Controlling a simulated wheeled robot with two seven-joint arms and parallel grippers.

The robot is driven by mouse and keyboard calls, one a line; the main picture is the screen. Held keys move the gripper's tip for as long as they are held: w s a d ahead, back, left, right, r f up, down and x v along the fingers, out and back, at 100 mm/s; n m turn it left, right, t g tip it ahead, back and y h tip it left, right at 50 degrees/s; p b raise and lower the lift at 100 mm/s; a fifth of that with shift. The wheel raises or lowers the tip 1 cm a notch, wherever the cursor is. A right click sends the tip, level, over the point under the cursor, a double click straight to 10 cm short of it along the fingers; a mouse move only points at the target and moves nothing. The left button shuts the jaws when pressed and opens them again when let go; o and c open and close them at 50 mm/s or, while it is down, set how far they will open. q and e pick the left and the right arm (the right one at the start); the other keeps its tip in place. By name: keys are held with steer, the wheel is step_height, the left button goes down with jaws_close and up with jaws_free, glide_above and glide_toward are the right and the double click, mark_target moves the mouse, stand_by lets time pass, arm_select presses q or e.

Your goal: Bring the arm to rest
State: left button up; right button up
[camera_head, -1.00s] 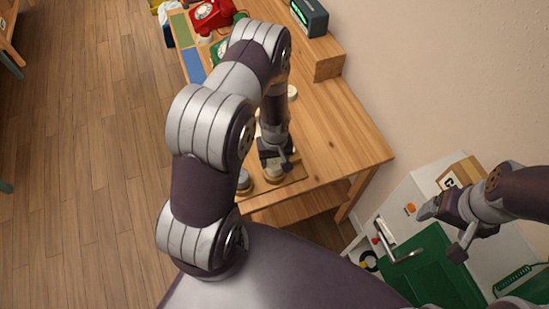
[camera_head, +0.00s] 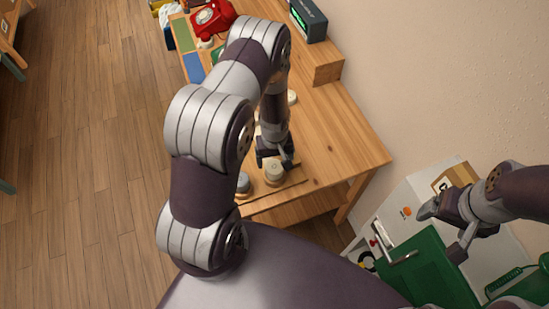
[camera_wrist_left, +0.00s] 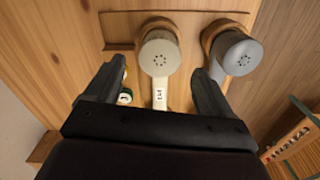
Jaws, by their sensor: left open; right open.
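My left arm arches over the wooden table, and its gripper (camera_head: 275,158) is open just above and behind a cream phone handset (camera_head: 274,174). In the left wrist view, the cream handset (camera_wrist_left: 160,55) lies between and beyond the two open fingers (camera_wrist_left: 157,85), with nothing held. A grey handset (camera_head: 243,184) sits beside it; it also shows in the left wrist view (camera_wrist_left: 238,55), to the right of the cream one. My right gripper (camera_head: 447,232) is open and empty above the green and white furniture at the lower right.
The wooden table (camera_head: 340,135) has clear surface to the right of my left gripper. A red dial phone (camera_head: 212,18) and a dark clock-like box (camera_head: 308,20) stand at its far end. A white cabinet (camera_head: 408,195) and green surface (camera_head: 425,270) lie under my right arm.

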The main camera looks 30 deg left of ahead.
arm_select(q)
step_height(320, 180, up, 4)
steer(key=shift+f+p, duration=0.1)
steer(key=shift+p, duration=1)
steer(key=shift+f, duration=0.15)
